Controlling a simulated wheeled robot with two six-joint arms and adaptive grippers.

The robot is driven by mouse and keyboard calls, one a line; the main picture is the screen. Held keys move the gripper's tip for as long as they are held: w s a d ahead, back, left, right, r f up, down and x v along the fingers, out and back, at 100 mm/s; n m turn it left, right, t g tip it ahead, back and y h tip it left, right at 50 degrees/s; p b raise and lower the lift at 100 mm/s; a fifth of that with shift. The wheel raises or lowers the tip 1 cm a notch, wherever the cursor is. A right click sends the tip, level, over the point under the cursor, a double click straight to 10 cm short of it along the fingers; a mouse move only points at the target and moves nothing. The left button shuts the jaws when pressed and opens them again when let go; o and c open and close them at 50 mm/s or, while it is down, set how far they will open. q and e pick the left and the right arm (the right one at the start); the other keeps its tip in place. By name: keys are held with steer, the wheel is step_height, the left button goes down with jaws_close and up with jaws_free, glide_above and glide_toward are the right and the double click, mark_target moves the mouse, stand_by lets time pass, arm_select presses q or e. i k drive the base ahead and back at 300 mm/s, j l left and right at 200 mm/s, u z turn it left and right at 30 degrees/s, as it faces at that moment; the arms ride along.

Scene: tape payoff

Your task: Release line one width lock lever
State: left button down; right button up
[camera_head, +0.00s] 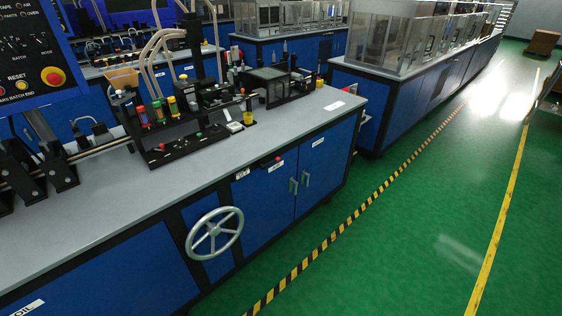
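Neither of my grippers is in the view. A grey spoked handwheel (214,233) is mounted on the blue front of the near bench. The near bench (110,215) has a grey top that carries black tooling and coloured-topped parts (158,112).
A blue control panel (40,60) with a red button is at the upper left. Cabinet doors with handles (300,182) are right of the wheel. A second blue bench (400,105) with clear guards stands behind. The green floor (420,220) at right is open, with striped tape lines.

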mark_target(271, 163)
steer(key=i+l+u, duration=0.1)
steer(key=l, duration=0.3)
steer(key=i+l+u, duration=0.15)
steer(key=i+l, duration=0.2)
steer(key=i+l+u, duration=0.1)
steer(key=l, duration=0.4)
steer(key=i+l+u, duration=0.1)
steer(key=i+l, duration=0.15)
steer(key=l, duration=0.2)
steer(key=i+l+u, duration=0.15)
steer(key=l, duration=0.3)
steer(key=i+l+u, duration=0.1)
steer(key=l, duration=0.4)
steer(key=i+l+u, duration=0.1)
steer(key=l, duration=0.4)
steer(key=i+l+u, duration=0.15)
steer(key=l, duration=0.35)
